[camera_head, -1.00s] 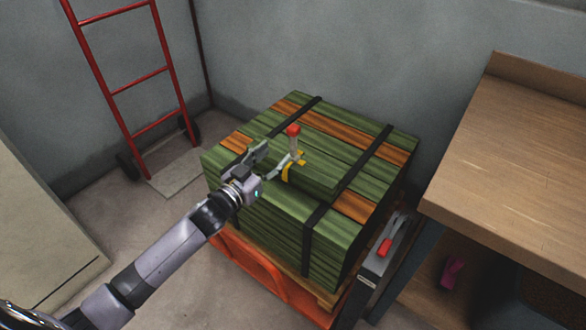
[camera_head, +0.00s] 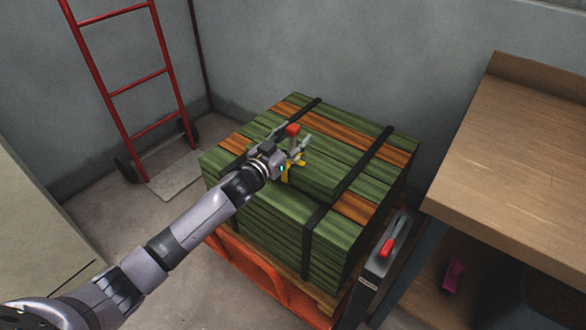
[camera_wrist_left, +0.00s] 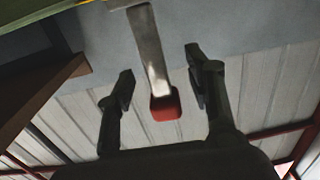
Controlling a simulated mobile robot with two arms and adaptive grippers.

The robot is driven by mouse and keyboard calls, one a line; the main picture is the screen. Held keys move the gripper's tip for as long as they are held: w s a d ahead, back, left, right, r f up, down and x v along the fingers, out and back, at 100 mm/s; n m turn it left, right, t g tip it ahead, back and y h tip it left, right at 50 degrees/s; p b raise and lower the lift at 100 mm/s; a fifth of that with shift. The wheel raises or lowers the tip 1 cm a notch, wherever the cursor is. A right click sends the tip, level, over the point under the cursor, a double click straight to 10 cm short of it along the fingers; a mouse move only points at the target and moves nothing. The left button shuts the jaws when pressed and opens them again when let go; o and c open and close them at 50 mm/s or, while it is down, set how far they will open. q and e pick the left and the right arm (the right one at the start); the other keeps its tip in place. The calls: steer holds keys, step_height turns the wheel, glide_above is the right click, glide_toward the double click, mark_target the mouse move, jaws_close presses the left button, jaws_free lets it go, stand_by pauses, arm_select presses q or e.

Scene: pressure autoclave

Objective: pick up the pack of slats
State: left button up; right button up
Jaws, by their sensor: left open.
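A small pack of green slats (camera_head: 318,181) lies on top of a large strapped stack, with a yellow band or bracket (camera_head: 287,172) on it. A pale grey lever with a red tip (camera_head: 292,130) stands up beside the yellow part. My left gripper (camera_head: 297,146) is at this lever, above the pack. In the left wrist view its open fingers (camera_wrist_left: 158,65) are on both sides of the grey, red-tipped lever (camera_wrist_left: 164,100), with gaps showing. How the lever joins the pack is partly hidden by the gripper. My right gripper is not in view.
The large stack of green and orange slats (camera_head: 375,184), with black straps, rests on an orange pallet truck (camera_head: 265,281). A wooden bench (camera_head: 515,150) stands at right. A red hand truck (camera_head: 139,90) leans at the back left. Open floor lies at the lower left.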

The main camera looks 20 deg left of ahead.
arm_select(q)
steer(key=shift+c, duration=0.3)
jaws_close()
stand_by(0.7)
steer(key=shift+r, duration=0.15)
